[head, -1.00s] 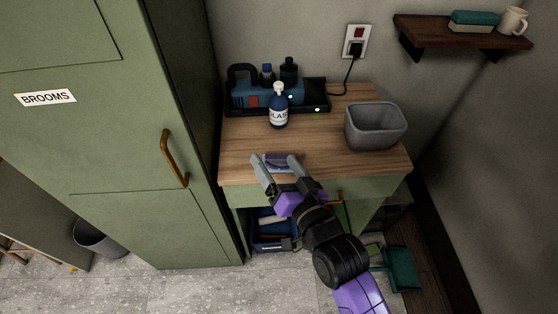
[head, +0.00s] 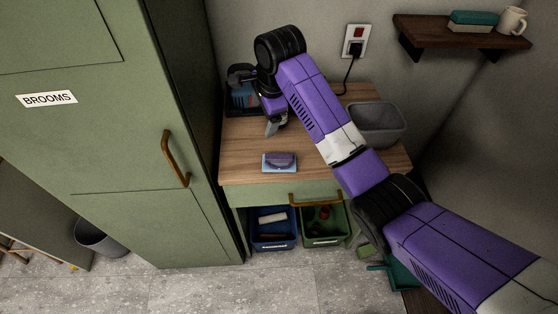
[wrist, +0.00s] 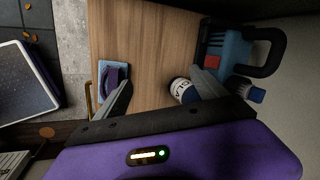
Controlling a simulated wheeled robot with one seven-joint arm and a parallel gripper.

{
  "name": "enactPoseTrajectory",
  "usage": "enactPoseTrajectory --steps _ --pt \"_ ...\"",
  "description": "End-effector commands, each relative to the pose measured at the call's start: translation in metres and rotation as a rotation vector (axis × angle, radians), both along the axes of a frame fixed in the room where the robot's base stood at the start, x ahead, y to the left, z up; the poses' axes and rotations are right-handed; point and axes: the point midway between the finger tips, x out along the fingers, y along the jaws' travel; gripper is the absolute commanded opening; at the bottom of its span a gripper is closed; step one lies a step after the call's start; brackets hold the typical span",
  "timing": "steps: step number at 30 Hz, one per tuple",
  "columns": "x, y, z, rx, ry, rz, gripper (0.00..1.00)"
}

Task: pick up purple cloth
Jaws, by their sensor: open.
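The purple cloth (head: 281,161) looks like a small folded bundle on a flat light-blue piece near the front of the wooden worktop (head: 240,165). In the wrist view the cloth (wrist: 118,74) lies at the left, just beyond the left finger. My gripper (head: 273,126) is over the back left of the worktop, behind the cloth and apart from it. In the wrist view my gripper (wrist: 160,94) is open, its fingers spread wide. The labelled spray bottle (wrist: 180,90) shows between the fingers, close to the right one; whether they touch is unclear. My arm hides the bottle in the head view.
A grey bin (head: 377,124) stands at the right, partly behind my arm. Blue (head: 274,229) and green (head: 325,226) crates sit below. The tall green cabinet (head: 110,130) borders the left.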

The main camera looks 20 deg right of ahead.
Motion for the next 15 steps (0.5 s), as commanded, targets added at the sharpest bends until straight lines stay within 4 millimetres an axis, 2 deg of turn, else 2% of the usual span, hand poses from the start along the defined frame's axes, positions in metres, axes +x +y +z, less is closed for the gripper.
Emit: enactPoseTrajectory --steps 3,6,10,15 --pt "-0.041 -0.007 -0.027 0.016 0.21 -0.181 0.82" --pt "-0.065 -0.012 -0.032 0.019 0.312 -0.307 0.82" --pt "-0.077 -0.014 -0.033 0.018 0.36 -0.404 0.82" --pt "-0.077 -0.014 -0.048 0.024 0.358 -0.431 0.82"
